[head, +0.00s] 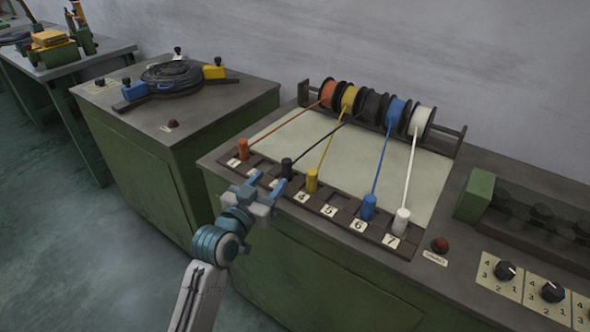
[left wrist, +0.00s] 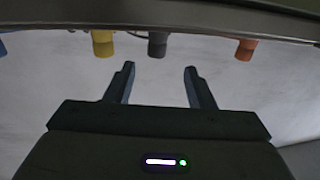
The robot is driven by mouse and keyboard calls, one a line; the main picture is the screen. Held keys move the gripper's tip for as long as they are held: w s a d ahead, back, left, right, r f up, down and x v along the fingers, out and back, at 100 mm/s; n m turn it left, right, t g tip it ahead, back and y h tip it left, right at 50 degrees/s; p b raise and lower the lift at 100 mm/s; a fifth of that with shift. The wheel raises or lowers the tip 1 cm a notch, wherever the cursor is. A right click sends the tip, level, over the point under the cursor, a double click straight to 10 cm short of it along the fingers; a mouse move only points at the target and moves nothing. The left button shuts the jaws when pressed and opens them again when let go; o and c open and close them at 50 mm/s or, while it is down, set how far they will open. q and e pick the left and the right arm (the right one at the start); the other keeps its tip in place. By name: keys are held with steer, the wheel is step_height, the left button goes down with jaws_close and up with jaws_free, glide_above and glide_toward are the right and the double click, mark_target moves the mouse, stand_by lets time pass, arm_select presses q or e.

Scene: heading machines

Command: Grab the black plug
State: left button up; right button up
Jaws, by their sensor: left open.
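The black plug (head: 286,167) stands upright in the numbered strip (head: 325,212) on the green machine, with a black cord running to the black spool (head: 372,104). It also shows at the top of the left wrist view (left wrist: 157,44), roughly ahead of the gap between the fingers. My left gripper (head: 264,189) is open and empty, in front of the strip near the black plug. Both fingers show in the left wrist view (left wrist: 160,80), apart from the plug. My right gripper is not in view.
An orange plug (head: 243,149) stands to the left of the black one. A yellow plug (head: 311,180), a blue plug (head: 369,207) and a white plug (head: 401,221) stand to the right. A red button (head: 439,245) and a green block (head: 475,195) are further right.

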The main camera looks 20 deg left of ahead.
mark_target(284, 165)
arm_select(q)
steer(key=w, duration=0.2)
steer(key=w+d, duration=0.1)
steer(key=shift+w, duration=0.4)
steer(key=w, duration=0.1)
steer(key=w+p, duration=0.1)
steer(key=w+d, duration=0.1)
steer(key=w, duration=0.1)
steer(key=shift+w+r, duration=0.1)
steer(key=shift+r, duration=0.15)
steer(key=shift+w+f, duration=0.1)
steer(key=shift+w, duration=0.15)
steer(key=c, duration=1.1)
steer(key=shift+o, duration=0.2)
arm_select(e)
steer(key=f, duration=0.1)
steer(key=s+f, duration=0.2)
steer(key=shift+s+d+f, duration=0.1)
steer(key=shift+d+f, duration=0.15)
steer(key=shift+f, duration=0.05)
